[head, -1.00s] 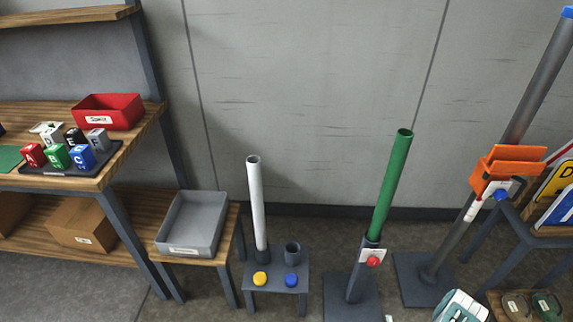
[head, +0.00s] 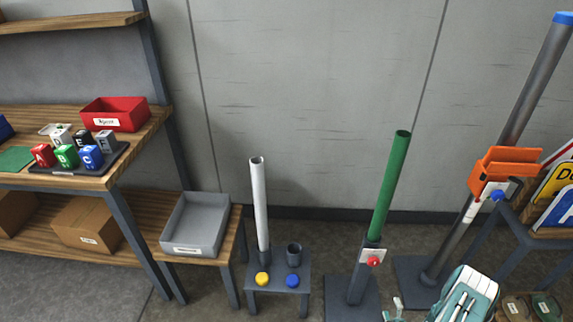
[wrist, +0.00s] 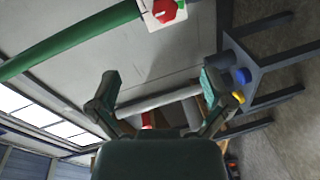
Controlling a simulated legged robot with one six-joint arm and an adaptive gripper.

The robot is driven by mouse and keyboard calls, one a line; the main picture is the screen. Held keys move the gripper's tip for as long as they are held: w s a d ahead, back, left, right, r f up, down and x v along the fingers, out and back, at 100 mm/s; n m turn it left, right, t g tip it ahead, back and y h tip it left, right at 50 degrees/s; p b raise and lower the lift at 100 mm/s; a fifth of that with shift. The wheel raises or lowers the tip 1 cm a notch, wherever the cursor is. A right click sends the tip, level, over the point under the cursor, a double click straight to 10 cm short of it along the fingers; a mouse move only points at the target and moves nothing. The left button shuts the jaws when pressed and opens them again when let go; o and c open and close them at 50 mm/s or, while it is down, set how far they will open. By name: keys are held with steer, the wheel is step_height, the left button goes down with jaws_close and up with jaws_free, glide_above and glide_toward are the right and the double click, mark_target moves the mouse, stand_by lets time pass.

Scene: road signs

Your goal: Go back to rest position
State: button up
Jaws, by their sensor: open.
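My gripper (wrist: 160,88) is open in the wrist view, with its two dark teal fingers spread wide and nothing held between them. The white tube shows beyond the fingers, apart from them. In the head view, part of my teal and white arm shows at the lower right, in front of the grey pole's base. The gripper itself is mostly cut off or hidden there.
A green tube (head: 391,185) with a red button (head: 373,262) stands near my arm. A white tube (head: 259,205) rises from a small stand (head: 275,258) with yellow and blue buttons. An orange holder (head: 507,172) is on the grey pole (head: 535,85). A grey tray (head: 195,222) stands left.

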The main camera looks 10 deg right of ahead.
steer(key=w+d+r+m+g, duration=0.1)
steer(key=w+d+r+g, duration=0.2)
steer(key=w+r, duration=1.2)
steer(key=a+r+m+g, duration=0.2)
steer(key=a+r, duration=0.2)
steer(key=r, duration=0.7)
steer(key=a+r+m+g, duration=0.1)
steer(key=a+r+m, duration=0.15)
steer(key=r, duration=0.85)
steer(key=s+a+r+m+g, duration=0.1)
steer(key=s+a+r+m, duration=0.1)
steer(key=s+a+r, duration=0.4)
steer(key=s+a+r+m+g, duration=0.15)
steer(key=s+a+r, duration=0.25)
steer(key=a+r, duration=0.4)
steer(key=s+a+r+m+g+y, duration=0.1)
steer(key=s+a+r+m, duration=0.1)
steer(key=s+a, duration=0.3)
steer(key=s+a+r+m+g+y, duration=0.1)
steer(key=s+a, duration=0.4)
steer(key=s, duration=0.8)
steer(key=shift+s+a+r+m+y, duration=0.3)
steer(key=shift+a+r+m+y, duration=0.15)
steer(key=shift+r, duration=0.25)
